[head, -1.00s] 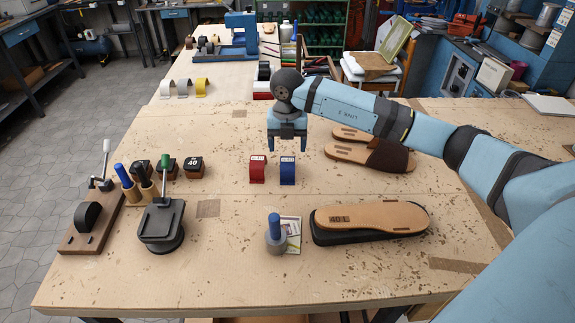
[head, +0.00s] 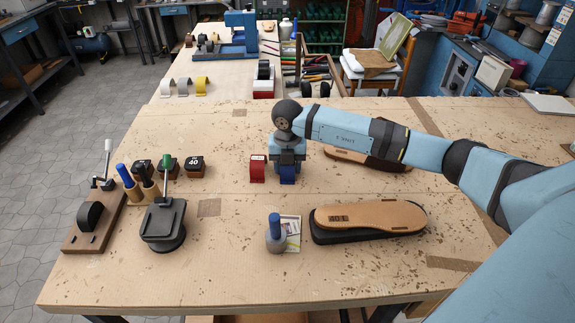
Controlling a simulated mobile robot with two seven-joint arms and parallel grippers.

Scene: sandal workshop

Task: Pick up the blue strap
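The blue strap (head: 287,175) stands on the worktable in the head view, just right of the red strap (head: 257,173). My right gripper (head: 287,166) is pointing down right over the blue strap and hides its upper part. Its fingertips are at the strap, but I cannot tell whether they have closed on it. The strap still appears to be on the table. My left gripper is not in view.
A tan sole on a black one (head: 370,217) lies front right. Presses (head: 164,225) and stamps (head: 194,167) are left.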

